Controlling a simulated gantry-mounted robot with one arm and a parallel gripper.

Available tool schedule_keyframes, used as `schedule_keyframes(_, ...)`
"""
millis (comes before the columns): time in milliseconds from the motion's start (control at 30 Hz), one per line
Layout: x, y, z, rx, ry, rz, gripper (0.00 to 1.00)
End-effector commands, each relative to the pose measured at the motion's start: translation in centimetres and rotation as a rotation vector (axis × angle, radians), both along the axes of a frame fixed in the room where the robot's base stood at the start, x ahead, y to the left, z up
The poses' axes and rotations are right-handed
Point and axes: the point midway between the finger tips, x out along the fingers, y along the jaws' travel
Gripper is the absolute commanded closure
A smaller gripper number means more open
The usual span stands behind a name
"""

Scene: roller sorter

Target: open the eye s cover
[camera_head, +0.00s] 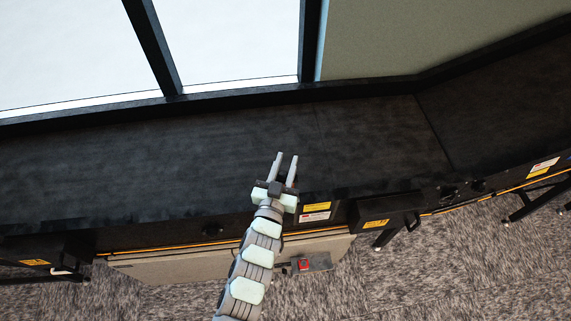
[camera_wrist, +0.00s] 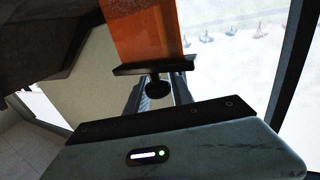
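My gripper (camera_head: 287,156) is over the near part of the dark conveyor in the head view, its two fingers apart with nothing seen between them there. In the wrist view the fingers of my gripper (camera_wrist: 156,92) show partly behind a black knob. An orange panel (camera_wrist: 148,32) with a black lower bar (camera_wrist: 155,66) stands at the top of the wrist view, the knob (camera_wrist: 159,86) hanging below the bar. It may be the eye's cover; I cannot tell. I cannot tell whether the fingers touch the knob. No orange panel is seen in the head view.
The dark conveyor bed (camera_head: 120,165) runs across the head view, mostly clear. Black boxes with yellow labels (camera_head: 376,224) line its near side. A grey control box with a red button (camera_head: 304,264) sits below. Tall windows (camera_head: 235,40) stand behind.

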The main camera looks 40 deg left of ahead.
Motion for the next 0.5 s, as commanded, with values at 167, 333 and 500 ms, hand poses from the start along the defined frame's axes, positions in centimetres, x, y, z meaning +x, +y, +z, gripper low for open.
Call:
schedule_keyframes(167,-0.04,0.03,-0.16,-0.003,0.003,0.001,0.56)
schedule_keyframes(333,-0.05,0.04,-0.27,-0.004,0.006,0.002,0.56)
schedule_keyframes(500,-0.42,-0.13,-0.33,-0.005,0.006,0.002,0.56)
